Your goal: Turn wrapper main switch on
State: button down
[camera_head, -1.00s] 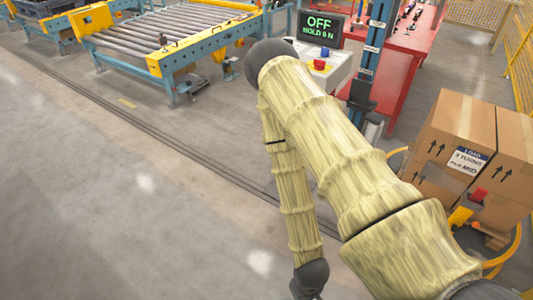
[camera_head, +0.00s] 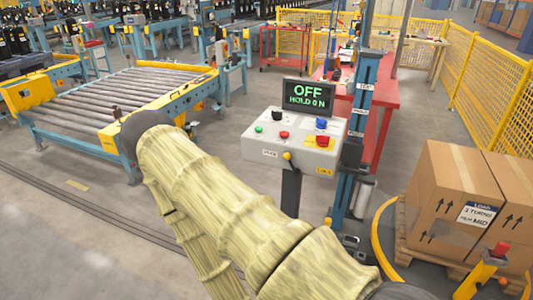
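The wrapper's control box (camera_head: 292,146) is a grey slanted panel on a dark post, right of the middle in the head view. Its screen (camera_head: 309,97) reads "OFF" and "HOLD 0 N" in green. On the panel are a black knob (camera_head: 277,115), a blue knob (camera_head: 321,124), a green button (camera_head: 258,129), a red button (camera_head: 284,134) and a red switch on a yellow plate (camera_head: 322,141). A yellow knob (camera_head: 287,156) is on the front face. My arm, in a pale sleeve, crosses below and left of the box. My gripper is out of view.
A roller conveyor (camera_head: 115,100) with yellow ends stands at the left. The blue wrapper mast (camera_head: 360,130) rises right of the box. Cardboard boxes (camera_head: 455,190) sit on a pallet (camera_head: 420,240) at the right, near a yellow hoop. Grey floor is clear at the lower left.

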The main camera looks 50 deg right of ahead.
aim_at(322, 141)
jog(key=z, duration=0.35)
jog(key=i, duration=1)
jog(key=z, duration=1.3)
jog(key=i, duration=0.6)
jog(key=z, duration=0.6)
jog(key=k, duration=0.5)
jog(key=u, duration=2)
jog(key=k, duration=0.6)
jog(key=z, duration=1.5)
